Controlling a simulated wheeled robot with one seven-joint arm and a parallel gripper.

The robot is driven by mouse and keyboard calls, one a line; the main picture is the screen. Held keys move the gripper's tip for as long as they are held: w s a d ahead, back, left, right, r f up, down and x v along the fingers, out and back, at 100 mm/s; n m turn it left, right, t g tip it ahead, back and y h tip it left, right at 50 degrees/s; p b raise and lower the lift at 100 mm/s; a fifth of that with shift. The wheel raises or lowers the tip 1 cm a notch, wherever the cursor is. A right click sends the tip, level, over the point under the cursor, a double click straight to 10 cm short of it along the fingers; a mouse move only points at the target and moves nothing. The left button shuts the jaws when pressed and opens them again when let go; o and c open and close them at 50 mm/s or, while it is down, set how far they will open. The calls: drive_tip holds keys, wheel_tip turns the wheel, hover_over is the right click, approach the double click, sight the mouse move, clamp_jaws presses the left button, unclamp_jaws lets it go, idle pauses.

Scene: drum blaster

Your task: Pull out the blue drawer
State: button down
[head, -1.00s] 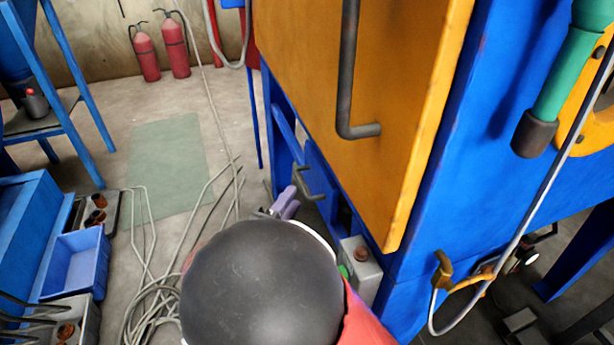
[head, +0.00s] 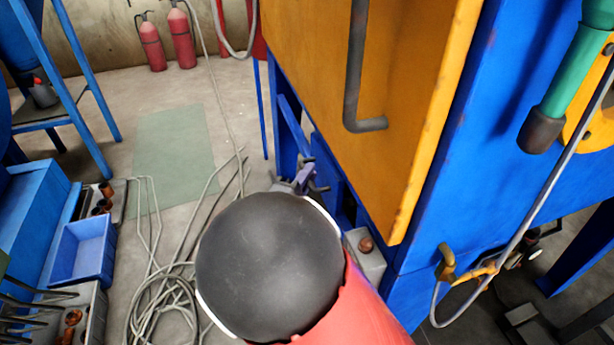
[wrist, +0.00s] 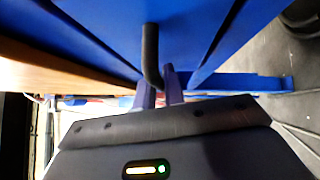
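The blue drawer is in the lower part of the blue and orange machine, and its blue front (wrist: 190,30) fills the top of the wrist view. A dark bar handle (wrist: 150,52) stands out from this front. My gripper (wrist: 160,82) has purple fingers, one on each side of the handle's bent end. I cannot tell whether they touch it. In the head view my gripper (head: 304,178) is at the handle beside the machine, partly hidden by my own arm. The drawer front is mostly hidden there.
An orange door (head: 410,120) with a long dark handle hangs above my gripper. A grey button box (head: 366,258) is close to my arm. Coiled cables (head: 165,300) lie on the floor to the left, near a blue bin (head: 85,250). A green floor patch (head: 172,155) is clear.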

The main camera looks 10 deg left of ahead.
drive_tip(key=s+a+b, duration=0.3)
drive_tip(key=s+a, duration=0.5)
drive_tip(key=a, duration=0.6)
drive_tip(key=shift+s+a, duration=0.15)
drive_tip(key=shift+s, duration=0.25)
drive_tip(key=c, duration=1.5)
unclamp_jaws()
drive_tip(key=v, duration=0.7)
drive_tip(key=shift+s, duration=0.35)
drive_tip(key=shift+f, duration=0.1)
